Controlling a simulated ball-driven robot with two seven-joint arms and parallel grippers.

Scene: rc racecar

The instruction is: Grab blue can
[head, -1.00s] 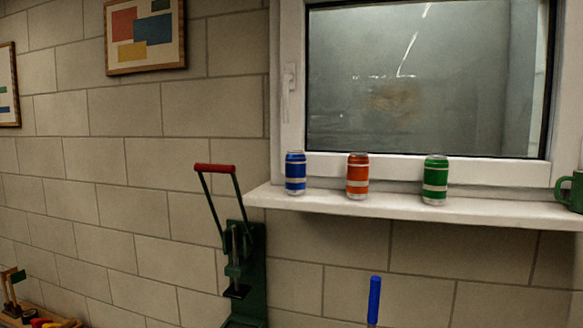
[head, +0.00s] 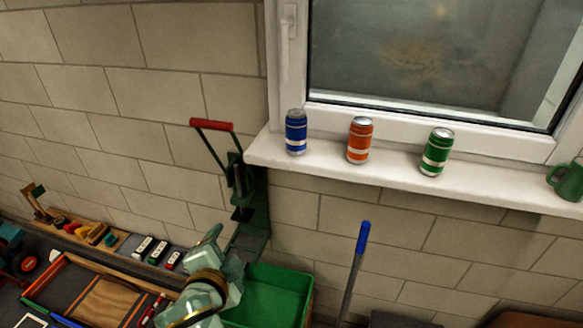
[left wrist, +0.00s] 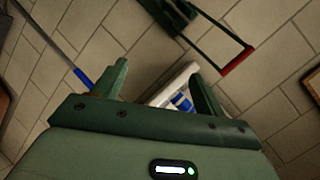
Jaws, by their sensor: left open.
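The blue can (head: 296,132) stands upright at the left end of the white window sill (head: 325,166). It also shows in the left wrist view (left wrist: 182,102), partly hidden, beyond the gap between my fingers. My left gripper (left wrist: 160,86) is open with nothing between its fingers. In the head view my left arm (head: 207,290) comes up at the bottom, below and left of the can, well apart from it. My right gripper is not in view.
An orange can (head: 360,140) and a green can (head: 437,152) stand right of the blue can. A green mug (head: 567,180) is at far right. A press with a red handle (head: 212,125) stands left of the sill, above a green bin (head: 270,293).

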